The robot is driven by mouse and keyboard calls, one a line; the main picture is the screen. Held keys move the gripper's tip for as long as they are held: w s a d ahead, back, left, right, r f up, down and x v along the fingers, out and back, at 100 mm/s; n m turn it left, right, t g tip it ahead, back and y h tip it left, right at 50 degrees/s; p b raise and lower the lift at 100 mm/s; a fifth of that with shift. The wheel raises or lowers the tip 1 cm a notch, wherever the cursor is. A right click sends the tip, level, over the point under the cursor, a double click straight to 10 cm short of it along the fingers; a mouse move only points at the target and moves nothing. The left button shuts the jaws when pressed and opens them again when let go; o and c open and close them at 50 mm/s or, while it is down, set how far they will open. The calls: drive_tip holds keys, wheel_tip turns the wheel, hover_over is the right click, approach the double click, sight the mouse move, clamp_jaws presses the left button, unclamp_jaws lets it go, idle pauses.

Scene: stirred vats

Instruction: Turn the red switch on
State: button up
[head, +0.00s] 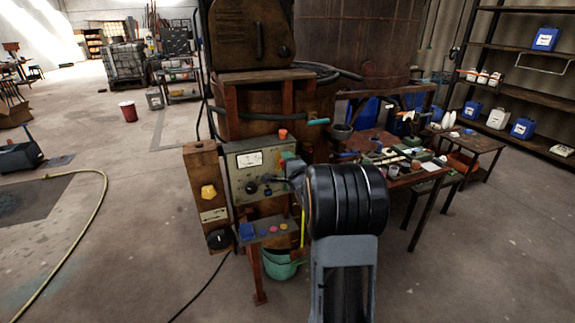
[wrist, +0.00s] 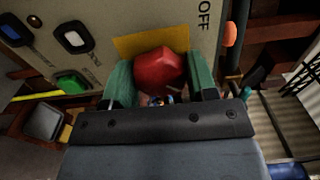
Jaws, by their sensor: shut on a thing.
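In the wrist view the red switch (wrist: 158,70) is a faceted red knob on a yellow plate (wrist: 128,45) on a beige panel. The word OFF is printed beside it, towards the top right. My gripper (wrist: 160,76) has its green fingers on either side of the knob, shut on it. In the head view my gripper (head: 287,166) is at the right part of the grey control panel (head: 247,162). My gripper and arm hide the red switch there. Which way the knob points is hard to tell.
An orange-red cap (head: 283,134) stands on top of the panel. A wooden post with a yellow knob (head: 208,191) is to its left. A cluttered bench (head: 375,147) stands to the right. The floor at left is mostly clear, with a hose.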

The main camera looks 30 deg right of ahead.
drive_tip(key=o, duration=0.9)
drive_tip(key=shift+s, duration=0.1)
drive_tip(key=s+a, duration=0.1)
drive_tip(key=s, duration=0.3)
drive_tip(key=s+b, duration=0.1)
drive_tip(key=s, duration=0.4)
drive_tip(key=s+a+b, duration=0.1)
drive_tip(key=s, duration=0.3)
drive_tip(key=shift+s+a, duration=0.2)
drive_tip(key=shift+a, duration=0.15)
